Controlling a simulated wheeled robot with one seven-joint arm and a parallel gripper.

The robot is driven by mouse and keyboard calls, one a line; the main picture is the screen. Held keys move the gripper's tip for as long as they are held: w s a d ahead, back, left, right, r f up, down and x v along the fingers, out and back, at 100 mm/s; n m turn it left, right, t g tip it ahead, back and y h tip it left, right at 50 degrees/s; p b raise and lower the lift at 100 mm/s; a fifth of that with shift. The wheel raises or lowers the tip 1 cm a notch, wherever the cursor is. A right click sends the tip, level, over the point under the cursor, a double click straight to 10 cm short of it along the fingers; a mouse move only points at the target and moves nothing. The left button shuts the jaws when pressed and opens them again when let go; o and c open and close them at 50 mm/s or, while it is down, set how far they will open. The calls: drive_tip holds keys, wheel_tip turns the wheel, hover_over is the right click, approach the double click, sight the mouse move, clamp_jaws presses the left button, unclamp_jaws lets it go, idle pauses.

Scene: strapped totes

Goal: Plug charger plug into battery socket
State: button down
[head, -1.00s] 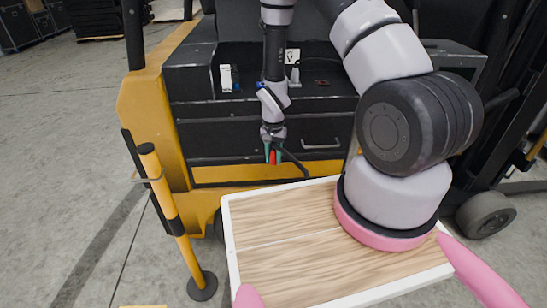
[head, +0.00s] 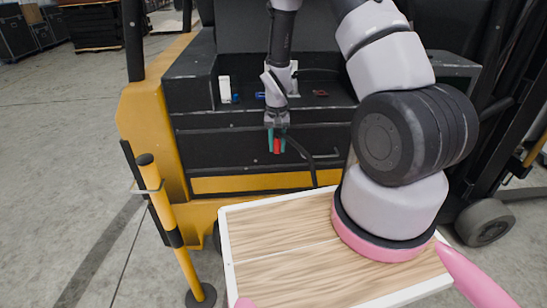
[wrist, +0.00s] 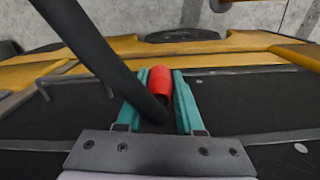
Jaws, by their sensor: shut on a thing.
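My gripper (head: 277,145) points down in front of the black face of the yellow-and-black truck (head: 150,110). Its teal fingers are shut on the red charger plug (head: 277,146). In the wrist view, the plug (wrist: 160,82) sits between the two fingers (wrist: 158,103), and a thick black cable (wrist: 90,45) runs from it across the picture. In the head view the cable (head: 311,166) hangs to the right and down. On the truck's ledge lie a small red part (head: 320,93) and a blue part (head: 260,95). I cannot tell which thing is the battery socket.
A white box (head: 224,89) stands on the ledge at left. A handle (head: 325,156) sticks out of the black face. A yellow-and-black post (head: 165,205) stands at front left. A wooden board with a white rim (head: 228,250) lies before the truck.

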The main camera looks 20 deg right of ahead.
drive_tip(key=w+d+r+n, duration=0.2)
drive_tip(key=d+r+n, duration=0.2)
drive_tip(key=r, duration=0.5)
drive_tip(key=shift+r, duration=0.35)
